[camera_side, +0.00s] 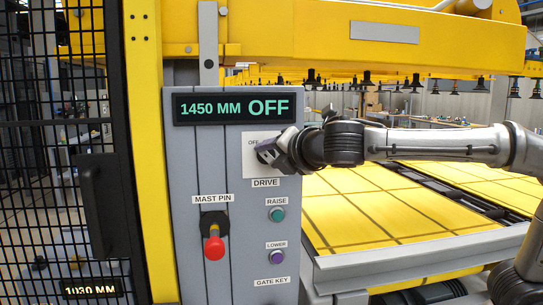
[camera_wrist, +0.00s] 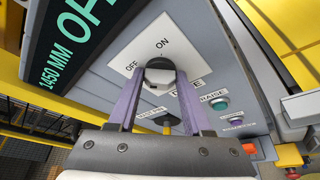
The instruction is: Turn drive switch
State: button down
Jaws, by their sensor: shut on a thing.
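The drive switch (camera_wrist: 159,72) is a dark round knob on a white plate marked OFF and ON, above the DRIVE label. In the side view the plate (camera_side: 253,168) is partly covered by my gripper (camera_side: 267,152), which hides most of the knob. In the wrist view the two purple fingers of my gripper (camera_wrist: 157,90) are closed on the knob, one on each side. The display (camera_side: 235,108) on the grey control panel (camera_side: 185,160) reads 1450 MM OFF.
Below the switch are a green RAISE button (camera_side: 276,214), a purple LOWER button (camera_side: 277,256) and a red-handled mast pin (camera_side: 213,248). A black mesh gate (camera_side: 60,150) stands at left. Yellow sheets (camera_side: 370,210) lie at right, beneath a yellow beam (camera_side: 330,40).

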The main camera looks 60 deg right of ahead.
jog(key=m+t, duration=0.1)
jog(key=m, duration=0.2)
jog(key=shift+s+d+f+t, duration=0.1)
jog(key=shift+f+t, duration=0.1)
jog(key=shift+t, duration=0.2)
jog(key=m, duration=0.2)
jog(key=m+t, duration=0.1)
jog(key=m, duration=0.1)
jog(key=shift+f+t, duration=0.15)
jog(key=shift+t, duration=0.15)
jog(key=m, duration=0.2)
jog(key=m+t+h, duration=0.1)
jog(key=m, duration=0.1)
jog(key=shift+f+m, duration=0.2)
jog(key=shift+m, duration=0.2)
jog(key=m+h, duration=0.1)
jog(key=m, duration=0.1)
jog(key=m+t, duration=0.1)
jog(key=m, duration=0.1)
jog(key=shift+f+m+h, duration=0.1)
jog(key=shift+m+h, duration=0.3)
jog(key=shift+m, duration=0.3)
jog(key=shift+c, duration=1.8)
grip_release()
